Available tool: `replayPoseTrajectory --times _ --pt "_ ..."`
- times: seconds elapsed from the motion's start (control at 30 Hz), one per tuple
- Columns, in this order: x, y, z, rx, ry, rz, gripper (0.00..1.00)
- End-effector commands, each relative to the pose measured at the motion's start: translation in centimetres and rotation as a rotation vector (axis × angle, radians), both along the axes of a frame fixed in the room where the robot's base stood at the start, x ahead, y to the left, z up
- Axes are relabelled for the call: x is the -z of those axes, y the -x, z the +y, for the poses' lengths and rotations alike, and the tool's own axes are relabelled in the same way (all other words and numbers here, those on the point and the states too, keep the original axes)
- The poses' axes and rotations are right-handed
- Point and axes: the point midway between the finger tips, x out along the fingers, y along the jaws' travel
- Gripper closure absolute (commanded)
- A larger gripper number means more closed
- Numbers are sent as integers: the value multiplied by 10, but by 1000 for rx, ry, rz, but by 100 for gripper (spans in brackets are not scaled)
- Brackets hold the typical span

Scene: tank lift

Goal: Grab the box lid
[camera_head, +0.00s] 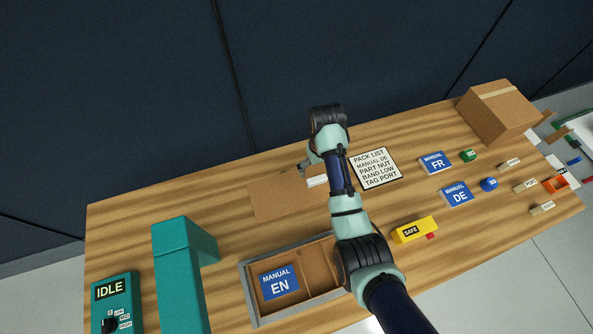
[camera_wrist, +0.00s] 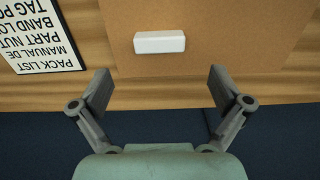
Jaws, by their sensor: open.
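The box lid (camera_head: 277,199) is a flat brown cardboard panel lying on the wooden table behind the open box. It fills the upper middle of the wrist view (camera_wrist: 215,35). A white block-shaped handle (camera_wrist: 159,42) sits on it and also shows in the head view (camera_head: 317,181). My gripper (camera_wrist: 160,88) is open and empty, its two fingers spread on either side near the lid's edge, apart from the handle. In the head view my arm hides part of the lid and most of my gripper (camera_head: 306,166).
The open box (camera_head: 249,293) holds a blue EN manual (camera_head: 279,282). A pack list (camera_head: 375,168) lies right of the lid. FR (camera_head: 435,162) and DE (camera_head: 457,194) manuals, a yellow SAFE block (camera_head: 414,230) and a closed carton (camera_head: 498,110) are farther right. A teal stand (camera_head: 180,275) is left.

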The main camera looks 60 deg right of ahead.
Motion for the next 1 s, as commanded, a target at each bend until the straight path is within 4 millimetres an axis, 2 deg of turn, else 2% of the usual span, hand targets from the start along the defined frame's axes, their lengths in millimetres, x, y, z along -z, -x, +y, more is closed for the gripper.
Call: replayPoseTrajectory --times 0.2,0.37,0.63,0.9,1.0 --pt "21 -1 1 -2 0 0 0" --pt "29 -1 0 -3 3 -2 0" --pt "73 -1 -3 -3 2 -2 0" --pt "77 -2 -3 -3 5 -4 0" --pt "77 -2 -3 -3 4 -3 15"
